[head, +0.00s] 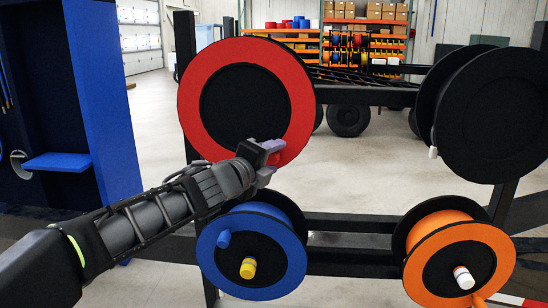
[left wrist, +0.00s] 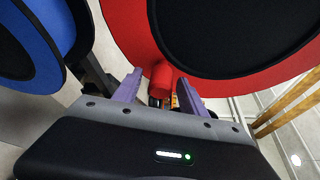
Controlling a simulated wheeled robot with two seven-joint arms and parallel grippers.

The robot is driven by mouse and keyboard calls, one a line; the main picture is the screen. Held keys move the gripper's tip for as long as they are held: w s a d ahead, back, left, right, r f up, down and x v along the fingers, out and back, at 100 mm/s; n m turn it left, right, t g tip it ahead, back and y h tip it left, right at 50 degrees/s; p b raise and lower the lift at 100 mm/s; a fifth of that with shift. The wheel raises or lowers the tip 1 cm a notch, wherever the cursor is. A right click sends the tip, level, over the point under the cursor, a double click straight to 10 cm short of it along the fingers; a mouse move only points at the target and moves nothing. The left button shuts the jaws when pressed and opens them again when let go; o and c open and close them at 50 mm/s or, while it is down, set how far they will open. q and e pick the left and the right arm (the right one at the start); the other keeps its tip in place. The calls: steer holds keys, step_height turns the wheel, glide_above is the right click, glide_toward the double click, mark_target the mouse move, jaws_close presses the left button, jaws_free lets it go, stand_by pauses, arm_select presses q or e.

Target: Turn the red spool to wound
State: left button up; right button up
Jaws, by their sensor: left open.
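The red spool (head: 195,105) is a large upright disc with a red ring and black centre, mounted on a dark frame. My left gripper (head: 270,152) is at its lower right edge, in front of the ring. In the left wrist view the red spool (left wrist: 122,25) fills the top. A short red handle (left wrist: 161,78) sticks out from it between the two purple fingers of my left gripper (left wrist: 160,92). The fingers are open, with a gap on both sides of the handle. In the head view the gripper hides the handle. My right gripper is not seen.
A blue spool (head: 212,262) with a yellow knob sits just below, and an orange spool (head: 415,270) at lower right. A black spool (head: 495,120) stands at upper right. A blue cabinet (head: 105,100) is at left. Dark frame rails (head: 350,223) link the spools.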

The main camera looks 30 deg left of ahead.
arm_select(q)
steer(key=s, duration=0.2)
steer(key=s+p, duration=0.1)
steer(key=s, duration=0.1)
steer(key=s+r+p, duration=0.1)
steer(key=s, duration=0.1)
steer(key=shift+s+a, duration=0.1)
steer(key=shift+s, duration=0.45)
steer(key=shift+f, duration=0.1)
